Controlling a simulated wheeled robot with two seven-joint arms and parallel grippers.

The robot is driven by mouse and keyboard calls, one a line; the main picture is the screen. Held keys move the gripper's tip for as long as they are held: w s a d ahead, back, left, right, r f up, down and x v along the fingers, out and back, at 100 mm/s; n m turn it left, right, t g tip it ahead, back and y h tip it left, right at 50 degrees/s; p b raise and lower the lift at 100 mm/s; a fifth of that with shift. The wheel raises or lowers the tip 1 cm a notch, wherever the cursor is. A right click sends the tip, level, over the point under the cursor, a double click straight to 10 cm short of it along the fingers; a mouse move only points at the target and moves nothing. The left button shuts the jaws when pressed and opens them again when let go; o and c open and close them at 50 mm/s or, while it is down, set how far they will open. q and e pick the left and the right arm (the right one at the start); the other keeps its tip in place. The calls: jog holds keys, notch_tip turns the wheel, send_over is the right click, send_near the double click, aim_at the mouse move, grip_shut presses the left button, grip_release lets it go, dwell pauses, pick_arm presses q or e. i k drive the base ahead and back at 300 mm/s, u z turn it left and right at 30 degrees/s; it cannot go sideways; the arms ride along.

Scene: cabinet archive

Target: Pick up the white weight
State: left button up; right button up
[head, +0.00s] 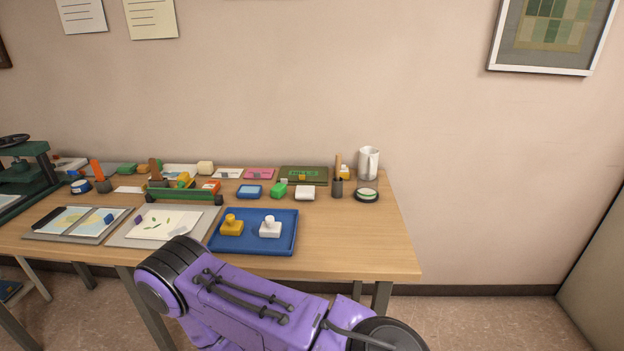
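The white weight (270,228) has a square base with a round knob on top. It stands upright in the right half of a blue tray (258,251) near the front edge of the table. A similar yellow weight (231,226) stands to its left in the same tray. A purple link of one of my arms crosses the bottom of the head view, in front of the table. Neither of my grippers shows in this view. Nothing covers the white weight.
The wooden table (357,245) is bare right of the tray. Grey boards with papers (160,224) lie left of it.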

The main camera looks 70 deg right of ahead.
aim_at(269, 228)
jog(key=k, duration=0.15)
jog(key=z, duration=1.3)
